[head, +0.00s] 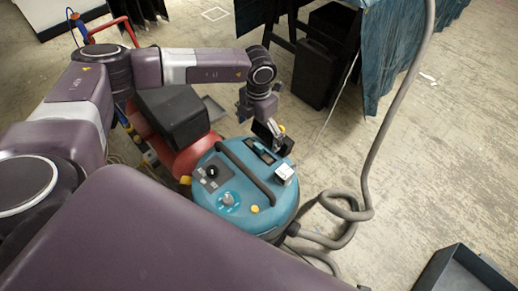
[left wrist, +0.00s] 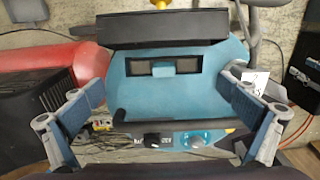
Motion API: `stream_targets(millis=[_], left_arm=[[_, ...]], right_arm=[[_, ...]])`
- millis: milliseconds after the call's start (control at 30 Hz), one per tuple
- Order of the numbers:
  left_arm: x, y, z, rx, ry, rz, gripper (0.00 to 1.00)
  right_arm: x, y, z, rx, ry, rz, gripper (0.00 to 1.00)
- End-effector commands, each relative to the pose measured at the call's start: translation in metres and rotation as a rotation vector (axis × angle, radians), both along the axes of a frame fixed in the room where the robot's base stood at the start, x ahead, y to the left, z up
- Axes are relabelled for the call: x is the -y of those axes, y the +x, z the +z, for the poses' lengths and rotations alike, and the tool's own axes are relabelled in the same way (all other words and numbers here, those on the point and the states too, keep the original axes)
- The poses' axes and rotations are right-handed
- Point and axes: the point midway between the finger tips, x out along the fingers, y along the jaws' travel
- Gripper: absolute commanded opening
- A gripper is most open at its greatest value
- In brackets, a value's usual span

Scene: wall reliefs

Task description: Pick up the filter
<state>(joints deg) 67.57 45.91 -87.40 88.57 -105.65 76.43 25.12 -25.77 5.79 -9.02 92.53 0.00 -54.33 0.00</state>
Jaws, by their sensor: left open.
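The vacuum cleaner (head: 228,205) has a round teal top with a black handle, knobs and a white piece. A black flap (left wrist: 160,28) stands open beside a dark slot in this top. A small grey-blue block, apparently the filter (left wrist: 187,66), sits in the slot; most of it is hidden inside. My left gripper (head: 263,127) is above the slot, pointing down. In the left wrist view its two blue-padded fingers (left wrist: 163,108) are wide apart, with nothing between them. My right gripper is not in view.
A hose (head: 365,165) rises from the machine's right side and loops on the floor. A dark open bin (head: 465,272) is at bottom right. A cloth-covered table (head: 390,50) with black cases beneath stands behind. A red machine (head: 183,158) adjoins at left.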

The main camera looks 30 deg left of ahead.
Motion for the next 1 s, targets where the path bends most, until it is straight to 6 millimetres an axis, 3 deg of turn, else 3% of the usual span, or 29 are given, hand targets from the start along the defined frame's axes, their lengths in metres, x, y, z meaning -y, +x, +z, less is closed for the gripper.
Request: stream_targets(millis=[400, 700, 1000], left_arm=[[0.002, -0.002, -0.057, 0.0, -0.003, 0.0, 1.0], [0.002, -0.001, -0.063, 0.001, -0.003, 0.0, 1.0], [0.002, -0.001, -0.063, 0.001, -0.004, 0.0, 0.69]], right_arm=[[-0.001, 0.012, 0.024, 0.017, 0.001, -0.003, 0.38], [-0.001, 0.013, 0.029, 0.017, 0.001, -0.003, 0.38], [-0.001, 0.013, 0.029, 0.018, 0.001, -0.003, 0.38]])
